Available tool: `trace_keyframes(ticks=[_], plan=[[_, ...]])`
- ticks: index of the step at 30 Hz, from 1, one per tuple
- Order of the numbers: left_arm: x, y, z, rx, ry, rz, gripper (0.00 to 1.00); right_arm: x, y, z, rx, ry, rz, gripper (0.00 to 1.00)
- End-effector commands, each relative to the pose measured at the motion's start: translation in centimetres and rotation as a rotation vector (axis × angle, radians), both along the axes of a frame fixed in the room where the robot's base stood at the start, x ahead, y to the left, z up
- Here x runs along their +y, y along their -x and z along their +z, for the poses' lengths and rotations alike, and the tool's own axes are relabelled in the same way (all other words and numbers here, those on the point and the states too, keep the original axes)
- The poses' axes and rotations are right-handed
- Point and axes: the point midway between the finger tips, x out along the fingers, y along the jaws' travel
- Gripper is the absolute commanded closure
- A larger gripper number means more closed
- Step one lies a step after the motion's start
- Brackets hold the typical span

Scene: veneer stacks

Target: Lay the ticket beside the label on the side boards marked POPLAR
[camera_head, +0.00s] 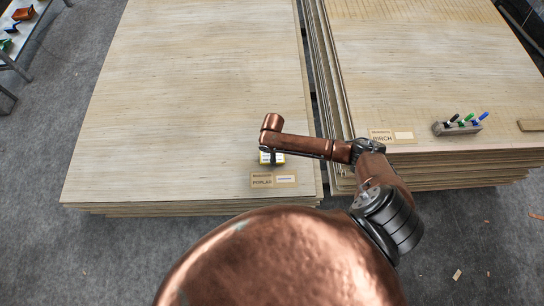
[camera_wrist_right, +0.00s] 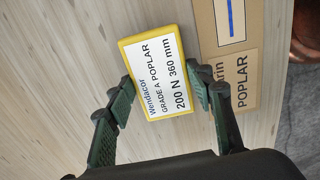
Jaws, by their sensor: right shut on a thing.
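The ticket (camera_wrist_right: 158,68) is a white face with a yellow edge, printed GRADE A POPLAR, 200 N 360 mm. My right gripper (camera_wrist_right: 161,90) is shut on it, with a dark green finger on each side. In the head view the ticket (camera_head: 271,158) shows under my right wrist, just behind the label (camera_head: 273,180) marked POPLAR on the left board stack (camera_head: 205,90). The label also shows close beside the ticket in the wrist view (camera_wrist_right: 232,62). Whether the ticket touches the boards I cannot tell. My left gripper is not in view.
A narrow gap separates the stacks. The left stack's top is otherwise clear. A table with small items stands far left.

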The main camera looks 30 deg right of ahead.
Motion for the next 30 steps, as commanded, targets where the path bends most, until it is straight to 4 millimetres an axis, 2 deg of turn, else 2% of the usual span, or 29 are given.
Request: trace_keyframes(ticks=[1, 3, 14, 15, 22, 30], plan=[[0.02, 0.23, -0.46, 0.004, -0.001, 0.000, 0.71, 0.00, 0.05, -1.05, 0.001, 0.000, -0.001, 0.76], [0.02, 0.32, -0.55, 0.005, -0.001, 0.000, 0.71, -0.03, 0.02, -1.45, 0.000, 0.000, -0.001, 0.76], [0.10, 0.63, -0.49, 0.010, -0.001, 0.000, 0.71, 0.00, 0.02, -1.65, -0.001, -0.001, -0.001, 0.76], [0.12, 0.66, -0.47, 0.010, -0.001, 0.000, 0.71, 0.00, 0.01, -1.59, -0.001, -0.001, 0.000, 0.49], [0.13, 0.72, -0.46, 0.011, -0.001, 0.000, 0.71, -0.01, 0.02, -1.58, -0.001, -0.001, -0.001, 0.34], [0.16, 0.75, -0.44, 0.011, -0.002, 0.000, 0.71, -0.03, 0.01, -1.47, -0.001, 0.000, 0.000, 0.34]])
